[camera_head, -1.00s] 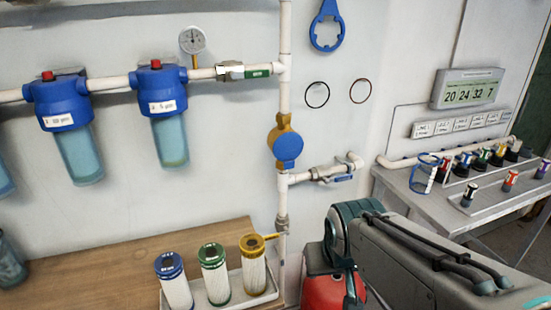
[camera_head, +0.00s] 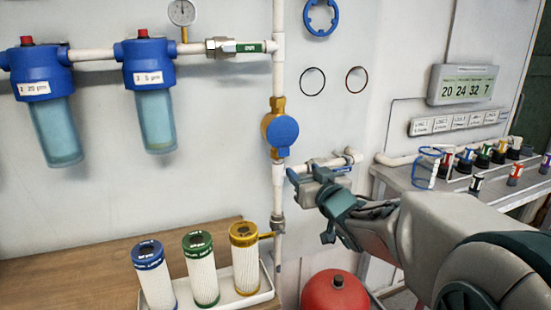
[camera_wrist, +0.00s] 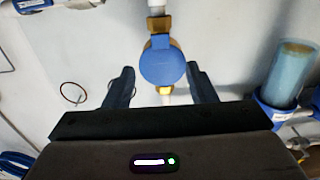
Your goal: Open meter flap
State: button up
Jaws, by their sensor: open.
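The water meter is a brass body on the white vertical pipe, with a round blue flap (camera_head: 283,131) on its front. The flap looks closed, lying over the meter's face. In the wrist view the blue flap (camera_wrist: 162,65) is ahead, between my two fingers in the picture. My gripper (camera_head: 310,206) is open and empty, below and to the right of the meter in the head view. It also shows in the wrist view (camera_wrist: 160,84), with its fingers spread on either side. No contact with the flap shows.
A side valve (camera_head: 335,163) on the pipe is partly behind my gripper. Blue filter housings (camera_head: 150,75) hang at left. A tray (camera_head: 262,292) with three cartridges stands on the wooden bench below. A red tank (camera_head: 336,293) is on the floor. The wall around the meter is mostly clear.

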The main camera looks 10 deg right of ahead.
aim_at(285, 153)
jog(key=w+a, duration=0.1)
jog(key=w, duration=0.7)
jog(key=w+a, duration=0.1)
jog(key=w, duration=0.4)
jog(key=shift+w+a, duration=0.1)
jog(key=shift+a, duration=0.25)
grip_shut()
